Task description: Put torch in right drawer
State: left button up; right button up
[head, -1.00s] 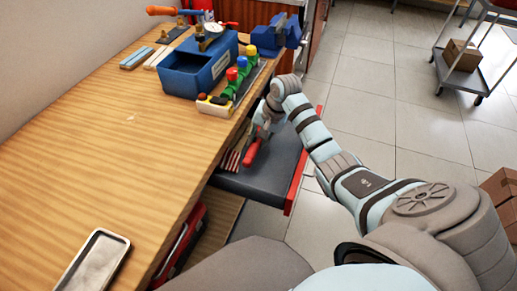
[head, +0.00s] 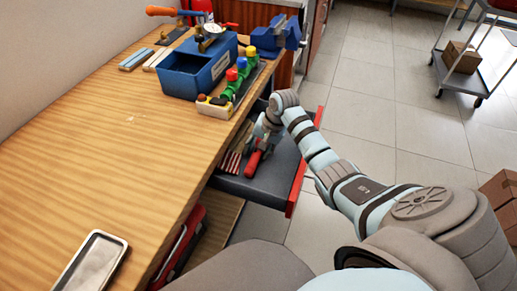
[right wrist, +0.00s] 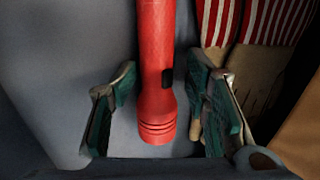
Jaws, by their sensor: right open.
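The red torch (head: 253,161) lies in the open drawer (head: 270,181) under the workbench's right edge. In the right wrist view the torch (right wrist: 157,85) runs upright in the picture, with a dark switch on its side and a ribbed end near me. My right gripper (head: 262,138) is down in the drawer over the torch. In the right wrist view its fingers (right wrist: 163,78) are open, one on each side of the torch, with a gap on both sides. My left gripper is not in view.
Red-and-white striped gloves (right wrist: 258,22) lie close to the right finger. The wooden workbench (head: 110,150) holds a blue toolbox (head: 188,80), a blue vise (head: 272,38) and a metal tray (head: 92,262). The drawer's red front (head: 297,187) borders open tiled floor.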

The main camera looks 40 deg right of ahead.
jog(key=shift+r+p, duration=0.25)
jog(key=shift+p, duration=0.05)
jog(key=p+v, duration=0.1)
jog(key=v, duration=1.1)
jog(key=shift+f, duration=0.1)
